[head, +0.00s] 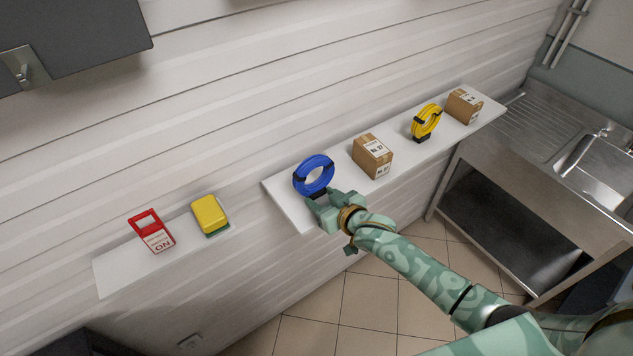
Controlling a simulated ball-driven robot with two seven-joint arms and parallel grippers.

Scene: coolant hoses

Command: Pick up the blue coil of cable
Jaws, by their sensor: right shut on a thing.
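The blue coil of cable (314,174) stands upright at the left end of the right-hand wall shelf, with black ties around it. My right gripper (322,203) is at the bottom of the coil and is shut on it. The fingers are partly hidden by the gripper body. I cannot tell whether the coil still touches the shelf. My left gripper is not in view.
The white shelf (290,205) also holds a cardboard box (372,156), a yellow coil (426,122) and another box (464,106). A lower left shelf (118,276) holds a red-framed sign (155,234) and a yellow-green sponge (210,214). A steel sink (595,165) stands right.

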